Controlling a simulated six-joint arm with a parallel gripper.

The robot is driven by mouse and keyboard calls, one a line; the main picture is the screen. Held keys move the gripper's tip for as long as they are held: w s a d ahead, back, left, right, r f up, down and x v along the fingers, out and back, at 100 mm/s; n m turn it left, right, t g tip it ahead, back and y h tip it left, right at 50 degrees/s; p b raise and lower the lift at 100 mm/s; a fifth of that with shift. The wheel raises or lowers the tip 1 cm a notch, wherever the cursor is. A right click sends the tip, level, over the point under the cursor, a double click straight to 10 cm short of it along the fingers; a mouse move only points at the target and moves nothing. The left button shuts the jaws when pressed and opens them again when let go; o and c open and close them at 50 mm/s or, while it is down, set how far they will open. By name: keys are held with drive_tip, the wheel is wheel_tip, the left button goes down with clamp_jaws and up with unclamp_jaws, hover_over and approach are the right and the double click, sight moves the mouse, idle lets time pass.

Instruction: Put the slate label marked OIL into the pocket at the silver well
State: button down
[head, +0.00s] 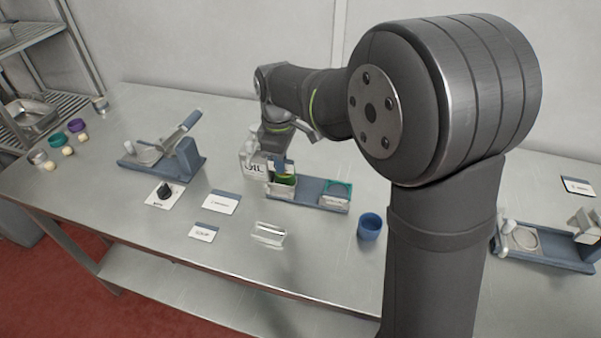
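The label marked OIL (254,169) is a white card with dark letters, upright and facing the camera. It is at my gripper (270,159), which appears shut on it; the fingertips are small and partly hidden. They are just above and left of the front of a slate-blue two-well block (309,190). The block's left well (286,179) shows green and yellow, partly covered by my gripper. Its right well (339,189) has a teal rim and a greyish inside. Clear pockets show on the block's front. I cannot tell which well is the silver one.
Two more labels (221,202) (203,232), a clear holder (268,234) and a dial (165,194) are in front. A blue cup (370,226) stands right of the block. A lever device (163,155) is left, another (545,245) far right. Small cups and pale balls sit far left.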

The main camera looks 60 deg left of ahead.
drive_tip(key=shift+s+a+f, duration=0.1)
drive_tip(key=shift+a+f, duration=0.1)
drive_tip(key=shift+f, duration=0.8)
drive_tip(key=shift+a+f, duration=0.25)
drive_tip(key=shift+f, duration=0.75)
drive_tip(key=shift+s+a+f, duration=0.1)
drive_tip(key=shift+a+f, duration=0.1)
drive_tip(key=shift+f, duration=0.8)
drive_tip(key=shift+f, duration=0.35)
drive_tip(key=shift+f, duration=0.25)
drive_tip(key=c, duration=1.5)
unclamp_jaws()
drive_tip(key=shift+w+d+f, duration=0.1)
drive_tip(key=shift+d+f, duration=0.05)
drive_tip(key=shift+o, duration=0.5)
drive_tip(key=shift+o, duration=1)
drive_tip(key=shift+r, duration=0.3)
wheel_tip(320, 180, up, 7)
drive_tip(key=shift+f, duration=0.1)
